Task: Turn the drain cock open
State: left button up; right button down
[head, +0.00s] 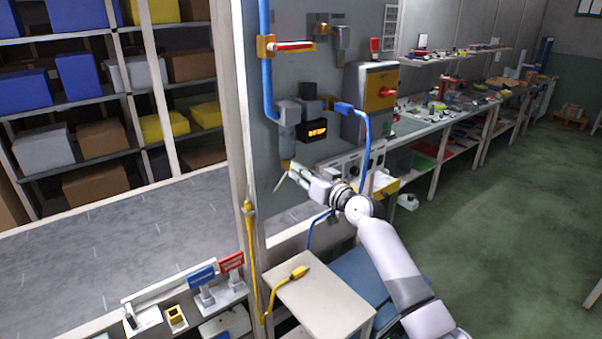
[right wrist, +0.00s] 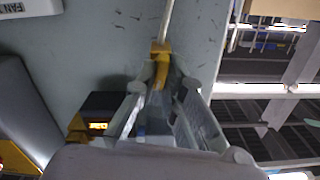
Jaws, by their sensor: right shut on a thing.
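The drain cock is a small yellow fitting (head: 286,164) under the filter bowl (head: 287,138) on the grey panel. It also shows in the right wrist view (right wrist: 160,70), with a thin pale tube (right wrist: 167,22) running from it. My right gripper (head: 292,174) reaches the cock from the right. In the right wrist view its fingertips (right wrist: 168,82) are closed around the yellow part, which they partly hide. How far the cock is turned cannot be told. My left gripper is not in view.
A red-handled valve (head: 292,46) sits higher on the blue pipe. A black box with an orange display (head: 315,131) is right of the bowl. A grey-yellow switch box (head: 380,90) and a blue hose (head: 367,140) lie close by. A small table (head: 320,292) stands below.

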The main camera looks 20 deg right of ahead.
jog(key=shift+w+d+m+p, duration=0.1)
jog(key=shift+m+p, duration=0.7)
jog(key=shift+m, duration=3.05)
jog(key=shift+d+m+p, duration=0.1)
jog(key=shift+m+p, duration=0.7)
jog(key=shift+m, duration=3.05)
jog(key=c, duration=1.8)
grip_release()
jog(key=shift+c, duration=0.2)
jog(key=shift+o, duration=0.7)
jog(key=shift+w+f, duration=0.1)
jog(key=shift+f, duration=0.05)
